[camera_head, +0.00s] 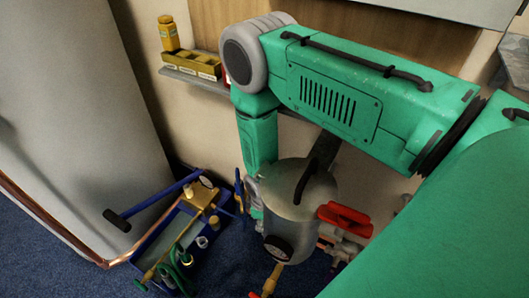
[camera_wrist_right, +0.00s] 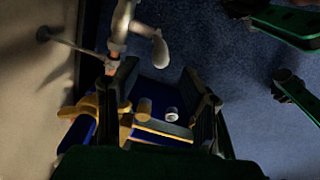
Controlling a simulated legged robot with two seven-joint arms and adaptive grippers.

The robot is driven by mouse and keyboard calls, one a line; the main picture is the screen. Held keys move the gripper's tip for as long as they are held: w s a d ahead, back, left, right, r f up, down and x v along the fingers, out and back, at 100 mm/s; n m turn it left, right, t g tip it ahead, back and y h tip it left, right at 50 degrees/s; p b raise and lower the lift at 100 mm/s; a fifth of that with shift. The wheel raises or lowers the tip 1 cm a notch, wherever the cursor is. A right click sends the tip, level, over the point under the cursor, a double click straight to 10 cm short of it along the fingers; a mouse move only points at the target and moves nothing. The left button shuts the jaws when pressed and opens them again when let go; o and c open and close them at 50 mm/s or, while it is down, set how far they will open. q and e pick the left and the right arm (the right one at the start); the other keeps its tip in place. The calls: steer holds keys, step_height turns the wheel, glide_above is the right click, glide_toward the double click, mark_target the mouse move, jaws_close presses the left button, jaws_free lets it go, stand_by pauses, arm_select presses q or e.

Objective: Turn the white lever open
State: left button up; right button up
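In the right wrist view a white-grey lever (camera_wrist_right: 160,50) hangs from a bent pipe fitting (camera_wrist_right: 122,20) with a copper-coloured section. My right gripper (camera_wrist_right: 150,90) is open, with dark fingers on both sides of the picture. The lever's rounded end appears near the gap between the fingertips. No contact shows, and the depth between them is hard to tell. In the head view my green right arm (camera_head: 335,95) comes in from the right and bends down; its gripper is mostly hidden behind a grey canister. I cannot make out the lever there. My left gripper is not identifiable.
The grey canister (camera_head: 312,215) with a dark gauge stands beside a red handle (camera_head: 345,217). A blue tray (camera_head: 150,272) with brass and green fittings lies on the blue carpet. A shelf (camera_head: 195,82) holds yellow containers. A pale panel (camera_head: 70,110) rises at left.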

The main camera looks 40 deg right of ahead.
step_height(320, 180, down, 7)
steer(key=b, duration=0.2)
steer(key=shift+r+b, duration=0.15)
steer(key=shift+b, duration=0.15)
steer(key=shift+d+f, duration=0.1)
steer(key=shift+f, duration=0.6)
steer(key=shift+w, duration=0.1)
steer(key=shift+c, duration=0.5)
jaws_close()
